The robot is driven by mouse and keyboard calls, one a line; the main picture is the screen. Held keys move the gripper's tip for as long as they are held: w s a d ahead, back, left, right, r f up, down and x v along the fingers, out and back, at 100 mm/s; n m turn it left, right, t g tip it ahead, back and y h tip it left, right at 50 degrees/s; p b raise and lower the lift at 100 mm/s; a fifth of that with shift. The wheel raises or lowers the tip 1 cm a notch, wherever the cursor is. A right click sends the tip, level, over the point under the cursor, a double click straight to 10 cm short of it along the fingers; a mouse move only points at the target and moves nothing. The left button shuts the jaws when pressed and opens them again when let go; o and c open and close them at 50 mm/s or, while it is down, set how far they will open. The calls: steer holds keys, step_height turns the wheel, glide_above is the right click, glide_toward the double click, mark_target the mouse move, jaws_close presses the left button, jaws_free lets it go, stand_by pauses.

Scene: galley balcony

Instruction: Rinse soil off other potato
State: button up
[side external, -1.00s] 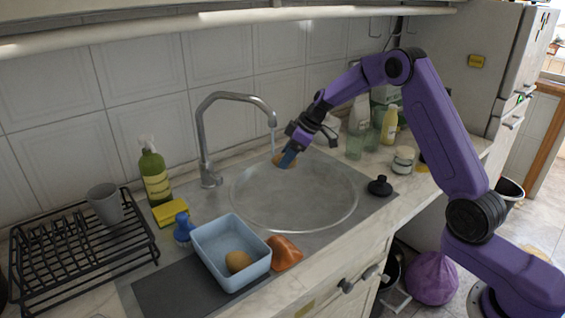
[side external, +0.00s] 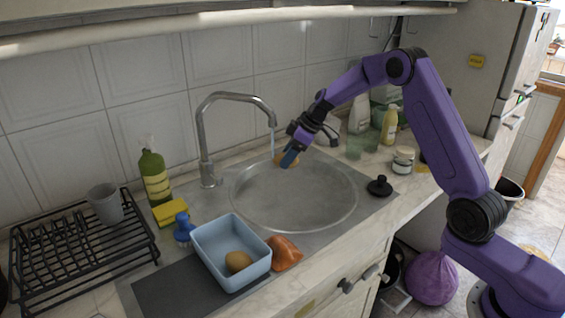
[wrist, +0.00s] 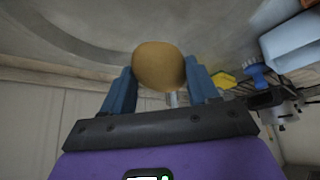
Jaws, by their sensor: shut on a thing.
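My gripper (side external: 287,157) is shut on a brown potato (wrist: 159,66), which sits between the two blue fingers in the wrist view. In the side view the potato (side external: 278,159) is mostly hidden behind the fingers. It is held over the back of the round steel sink (side external: 295,200), close to the thin stream of water (side external: 272,140) falling from the tap (side external: 204,130). I cannot tell if the water touches it. The side of the potato facing the wrist camera looks plain brown. Another potato (side external: 238,261) lies in the light blue tub (side external: 207,262) left of the sink.
An orange-brown lump (side external: 285,253) lies beside the tub. A blue brush (side external: 183,228), yellow sponge (side external: 170,212) and green bottle (side external: 154,177) stand left of the tap. A black plug (side external: 380,186) and jars (side external: 403,160) are right of the sink. A dish rack (side external: 80,255) is far left.

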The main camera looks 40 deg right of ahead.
steer(key=s, duration=0.8)
steer(key=shift+d, duration=0.2)
stand_by(0.5)
stand_by(1.2)
steer(key=s+r, duration=0.4)
steer(key=s, duration=0.1)
stand_by(0.5)
steer(key=shift+s+r, duration=0.1)
stand_by(0.4)
